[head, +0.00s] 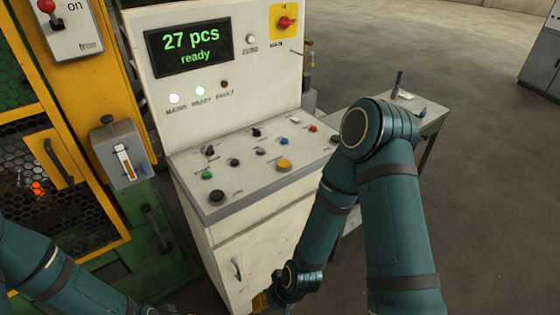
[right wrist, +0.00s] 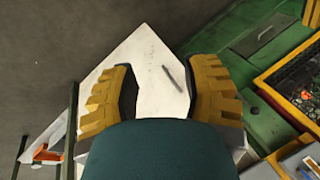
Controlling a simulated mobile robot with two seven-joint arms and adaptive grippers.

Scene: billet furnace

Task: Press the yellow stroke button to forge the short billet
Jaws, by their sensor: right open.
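The yellow stroke button (head: 284,164) sits on the sloped top of the white control console, towards its right side. It is not visible in the right wrist view. My right gripper (head: 261,301) hangs low in front of the console, below the button and apart from it, mostly cut off by the bottom edge. In the right wrist view its yellow-padded fingers (right wrist: 165,92) are open and empty, with a pale console face and its dark handle (right wrist: 175,79) beyond. My left arm enters at the lower left, but its gripper cannot be made out. No billet can be clearly identified.
The display (head: 189,47) reads "27 pcs ready"; the mains and ready lamps are lit. Other knobs surround the button, including a green button (head: 207,174) and a red button (head: 312,128). The yellow-framed furnace guard (head: 60,150) stands left. A side table (head: 425,111) stands right.

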